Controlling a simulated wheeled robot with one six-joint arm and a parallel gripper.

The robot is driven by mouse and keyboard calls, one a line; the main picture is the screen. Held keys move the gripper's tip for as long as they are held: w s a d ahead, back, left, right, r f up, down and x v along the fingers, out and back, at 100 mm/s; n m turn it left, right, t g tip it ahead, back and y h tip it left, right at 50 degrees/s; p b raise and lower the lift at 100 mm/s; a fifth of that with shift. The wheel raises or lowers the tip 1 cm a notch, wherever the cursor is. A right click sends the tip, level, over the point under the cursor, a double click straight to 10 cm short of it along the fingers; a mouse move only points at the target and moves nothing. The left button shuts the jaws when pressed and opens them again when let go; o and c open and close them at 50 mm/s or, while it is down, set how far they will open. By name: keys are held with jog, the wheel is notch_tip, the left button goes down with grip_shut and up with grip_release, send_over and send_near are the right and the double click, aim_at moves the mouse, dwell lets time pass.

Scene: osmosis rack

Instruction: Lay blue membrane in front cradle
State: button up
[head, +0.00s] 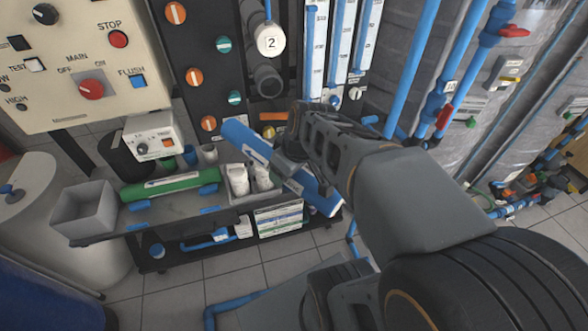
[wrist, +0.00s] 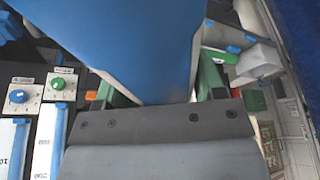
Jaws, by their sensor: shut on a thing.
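The blue membrane (head: 248,138) is a thick blue cylinder with a white label. My gripper (head: 287,158) is shut on it near its middle and holds it tilted, its right end lower in the picture. It appears raised over the right part of the bench. In the wrist view the blue membrane (wrist: 140,45) fills the space between my fingers. A green membrane (head: 170,186) lies across the bench at left. In front of it, blue cradle pads (head: 138,227) show at the bench's front edge, with nothing lying on them. My gripper hides part of the blue membrane.
White bottles (head: 239,180) stand in a holder right of the green membrane. A grey bin (head: 85,210) sits at the bench's left end. Upright pipes and a valve panel (head: 205,70) rise at the back.

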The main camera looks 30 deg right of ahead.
jog(key=a+n+b, duration=0.1)
jog(key=n, duration=0.1)
jog(key=a+f+n+y+b, duration=0.1)
jog(key=n, duration=0.1)
jog(key=a+n+g+b, duration=0.1)
jog(key=n, duration=0.1)
jog(key=shift+w+a+f+y, duration=0.15)
jog(key=shift+w+f+y, duration=0.2)
jog(key=shift+w+y, duration=0.05)
jog(key=shift+w+a+f+n+g+y+b, duration=0.15)
jog(key=shift+a+n+g+b, duration=0.3)
jog(key=shift+n, duration=0.5)
jog(key=shift+a+f+n+g+y+b, duration=0.15)
jog(key=shift+a+n+b, duration=0.3)
jog(key=shift+n, duration=0.45)
jog(key=shift+w+a+f+n+g+y+b, duration=0.1)
jog(key=shift+a+n+g+b, duration=0.25)
jog(key=shift+a+n, duration=0.45)
jog(key=shift+d, duration=0.2)
